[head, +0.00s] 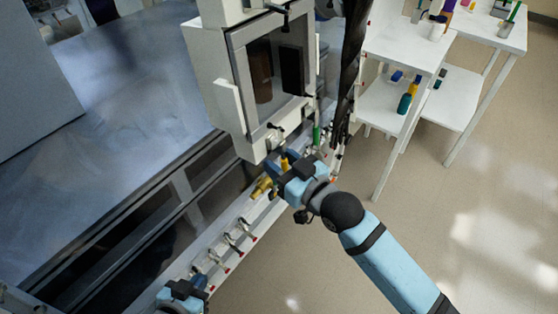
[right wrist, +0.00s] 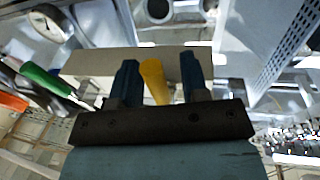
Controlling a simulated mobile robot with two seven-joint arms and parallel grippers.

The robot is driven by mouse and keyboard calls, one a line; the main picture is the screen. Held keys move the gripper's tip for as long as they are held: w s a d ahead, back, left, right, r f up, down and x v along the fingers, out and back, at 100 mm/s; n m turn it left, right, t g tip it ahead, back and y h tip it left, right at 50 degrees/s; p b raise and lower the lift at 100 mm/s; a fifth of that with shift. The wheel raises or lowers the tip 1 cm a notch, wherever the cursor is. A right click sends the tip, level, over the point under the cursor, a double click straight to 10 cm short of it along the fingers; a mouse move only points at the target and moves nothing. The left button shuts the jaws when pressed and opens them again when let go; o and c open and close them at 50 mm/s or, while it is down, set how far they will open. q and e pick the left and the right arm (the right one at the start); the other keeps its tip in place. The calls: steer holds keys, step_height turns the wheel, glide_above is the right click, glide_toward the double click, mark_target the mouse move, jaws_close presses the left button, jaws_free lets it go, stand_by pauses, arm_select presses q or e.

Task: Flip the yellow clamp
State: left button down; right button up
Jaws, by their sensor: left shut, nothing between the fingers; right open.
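The yellow clamp's handle (right wrist: 153,82) stands between the two fingers of my right gripper (right wrist: 160,80) in the right wrist view. The fingers are open around it, with a gap to the right finger; contact with the left finger is unclear. In the head view the yellow handle (head: 285,164) shows at my right gripper (head: 276,166), beside the front edge of the white box. A yellow piece (head: 262,187) sits just to the left; whether it belongs to the same clamp is unclear. My left gripper (head: 197,283) is shut and empty at the bottom left, by the bench's front rail.
Several metal clamps with red tips (head: 236,240) line the front rail. A green handle (head: 316,135) stands right of the box window (head: 275,75); a green handle (right wrist: 45,80) also shows in the right wrist view. White shelves (head: 405,45) with bottles stand at right. Floor between is clear.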

steer(key=shift+w+a, duration=0.2)
jaws_close()
steer(key=shift+r, duration=0.1)
